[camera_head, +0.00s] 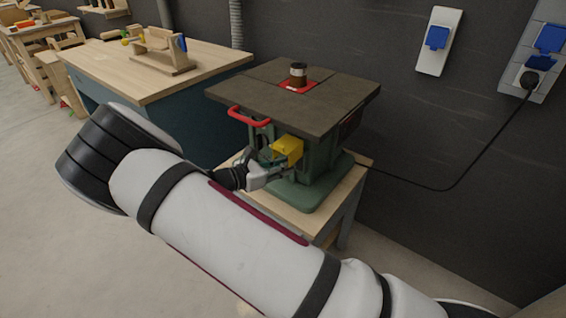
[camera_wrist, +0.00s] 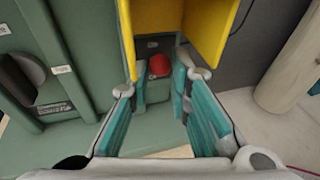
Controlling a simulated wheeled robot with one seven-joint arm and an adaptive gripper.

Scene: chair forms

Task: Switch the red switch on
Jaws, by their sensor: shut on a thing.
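The red switch (camera_wrist: 159,66) is a rounded red button on a grey-green housing (camera_wrist: 158,90), seen in the wrist view. A yellow cover (camera_wrist: 205,25) stands open around it, and the cover also shows in the head view (camera_head: 287,149). The switch belongs to a green machine (camera_head: 322,160) with a dark flat top. My gripper (camera_wrist: 160,88) reaches in under the cover, one finger on each side of the switch. It is shut on the switch part, though the exact contact is hard to see. The head view does not show the red button.
The machine stands on a low wooden stand (camera_head: 347,190). A red handle (camera_head: 248,117) juts out from under its top. A workbench (camera_head: 150,70) is on the left. A black cable (camera_head: 430,188) runs to wall sockets (camera_head: 535,60). Open floor lies in front.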

